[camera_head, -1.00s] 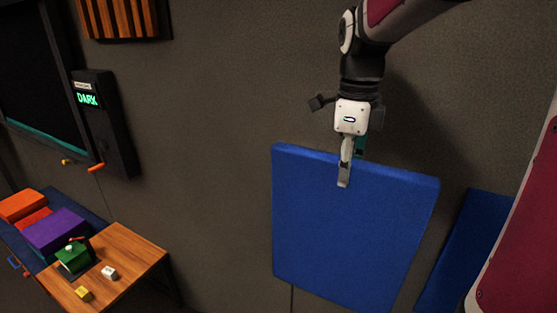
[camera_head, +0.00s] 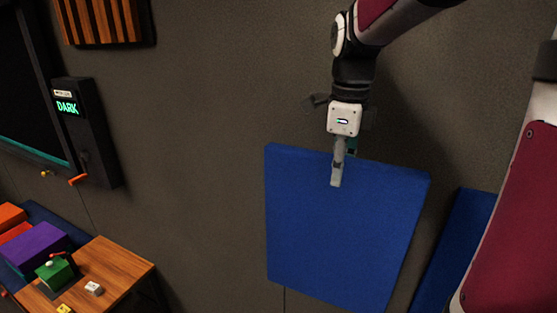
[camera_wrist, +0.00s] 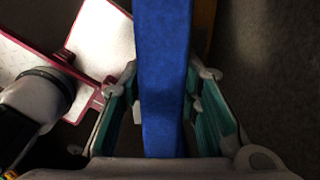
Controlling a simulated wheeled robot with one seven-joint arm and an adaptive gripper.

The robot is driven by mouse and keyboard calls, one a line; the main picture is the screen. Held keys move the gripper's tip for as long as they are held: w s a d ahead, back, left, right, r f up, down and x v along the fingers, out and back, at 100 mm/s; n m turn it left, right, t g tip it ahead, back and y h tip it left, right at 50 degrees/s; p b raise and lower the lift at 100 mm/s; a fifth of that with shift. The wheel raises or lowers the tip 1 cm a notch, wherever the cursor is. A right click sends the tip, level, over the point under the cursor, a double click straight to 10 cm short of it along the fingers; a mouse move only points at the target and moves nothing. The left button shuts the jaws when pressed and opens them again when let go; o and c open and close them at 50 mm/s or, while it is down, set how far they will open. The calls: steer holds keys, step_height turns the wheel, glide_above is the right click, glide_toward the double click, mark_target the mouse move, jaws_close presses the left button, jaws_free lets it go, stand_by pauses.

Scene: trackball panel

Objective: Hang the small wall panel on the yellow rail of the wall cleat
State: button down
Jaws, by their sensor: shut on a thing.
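A square blue panel (camera_head: 345,230) hangs upright from my gripper (camera_head: 337,172) in front of the grey wall. My gripper is shut on the panel's top edge, near its middle, and points down. In the wrist view, the panel's blue edge (camera_wrist: 163,60) runs between the two green-lined fingers. The yellow rail of the wall cleat cannot be made out in the head view. A narrow orange-brown strip (camera_wrist: 206,22) shows beside the panel in the wrist view; I cannot tell whether it is the rail.
Another blue panel (camera_head: 458,250) is at the right, partly hidden by my arm. At the left are a wooden table (camera_head: 118,270) with small blocks, a dark box reading "DARK" (camera_head: 92,130) and a slatted wooden panel (camera_head: 103,20). The wall between is bare.

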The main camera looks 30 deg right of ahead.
steer(key=c, duration=1.2)
jaws_free()
steer(key=shift+s+a+f+g, duration=0.1)
steer(key=shift+a+f+g, duration=0.1)
steer(key=shift+f, duration=0.45)
steer(key=shift+s+a+f+g, duration=0.1)
steer(key=shift+a+f+g, duration=0.1)
steer(key=shift+f, duration=0.4)
steer(key=shift+o, duration=0.5)
steer(key=shift+w+d, duration=0.1)
steer(key=shift+w, duration=0.1)
steer(key=shift+r, duration=0.1)
steer(key=shift+s, duration=0.1)
step_height(320, 180, up, 12)
steer(key=shift+r, duration=0.1)
steer(key=s+a+f+n+t, duration=0.3)
steer(key=s+a+f+n, duration=0.2)
steer(key=n, duration=0.9)
steer(key=s+a+f+n+t, duration=0.2)
steer(key=s+a+f+n, duration=0.3)
steer(key=a+n, duration=0.5)
steer(key=shift+s+n+t, duration=0.4)
steer(key=shift+s+n, duration=0.1)
steer(key=shift+n, duration=1.7)
